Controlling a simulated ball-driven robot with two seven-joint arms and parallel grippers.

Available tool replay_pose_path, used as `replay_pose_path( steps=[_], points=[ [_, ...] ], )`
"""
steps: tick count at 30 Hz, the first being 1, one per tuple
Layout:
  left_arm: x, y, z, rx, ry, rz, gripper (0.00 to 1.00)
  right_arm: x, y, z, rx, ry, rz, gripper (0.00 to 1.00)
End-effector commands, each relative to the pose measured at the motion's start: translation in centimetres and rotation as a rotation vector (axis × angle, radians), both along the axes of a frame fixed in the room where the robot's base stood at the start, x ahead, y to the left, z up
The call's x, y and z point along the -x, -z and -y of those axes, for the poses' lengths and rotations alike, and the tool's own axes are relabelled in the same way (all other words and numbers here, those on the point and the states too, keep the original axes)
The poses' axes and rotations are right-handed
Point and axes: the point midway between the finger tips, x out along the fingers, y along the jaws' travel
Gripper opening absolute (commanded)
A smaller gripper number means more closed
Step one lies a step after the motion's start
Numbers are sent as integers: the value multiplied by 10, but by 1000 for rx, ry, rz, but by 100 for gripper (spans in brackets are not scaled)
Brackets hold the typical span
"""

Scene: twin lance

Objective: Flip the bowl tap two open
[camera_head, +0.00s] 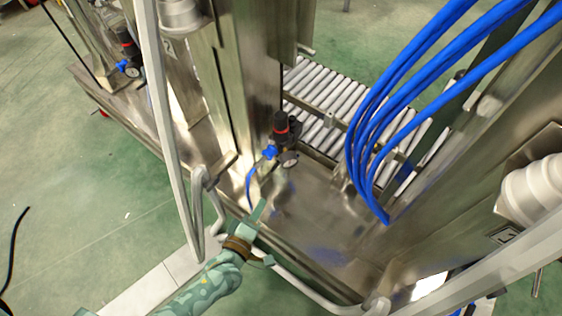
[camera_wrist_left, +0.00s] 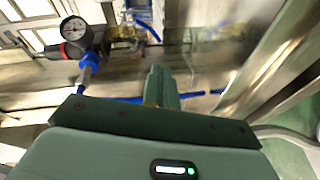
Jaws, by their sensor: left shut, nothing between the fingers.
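A black air regulator unit (camera_head: 283,130) with a red ring, a round gauge (camera_head: 290,159) and a blue fitting (camera_head: 269,152) is mounted low on the steel column. In the left wrist view the gauge (camera_wrist_left: 73,28) and blue fitting (camera_wrist_left: 88,66) show at the upper left. A similar unit (camera_head: 127,52) stands farther back at the upper left. I cannot tell which carries bowl tap two, or how any tap is set. My left gripper (camera_head: 259,210) is shut and empty, just below and left of the nearer unit, apart from it. It also shows in the left wrist view (camera_wrist_left: 159,82). My right gripper is not in view.
Steel columns (camera_head: 242,90) and a pale bent tube frame (camera_head: 165,120) stand close around my left arm. Thick blue hoses (camera_head: 380,115) hang at the right. A roller conveyor (camera_head: 315,90) lies behind. Bare steel deck (camera_head: 318,215) is right of the gripper.

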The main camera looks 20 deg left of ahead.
Motion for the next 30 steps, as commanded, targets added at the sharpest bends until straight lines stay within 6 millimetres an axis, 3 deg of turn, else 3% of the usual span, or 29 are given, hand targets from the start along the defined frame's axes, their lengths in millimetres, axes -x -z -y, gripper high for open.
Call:
replay_pose_path(
  steps=[6, 19, 23, 30],
  points=[
    [2, -19, -19, 246, -110, 109, 0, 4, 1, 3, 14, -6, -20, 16],
    [-1, -19, -19, 269, -113, 112, 0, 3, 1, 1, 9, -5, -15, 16],
    [-15, -17, -19, 269, -114, 112, 0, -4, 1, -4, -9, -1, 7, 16],
    [-59, -15, -18, 269, -113, 110, 0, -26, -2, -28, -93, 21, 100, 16]
  ],
)
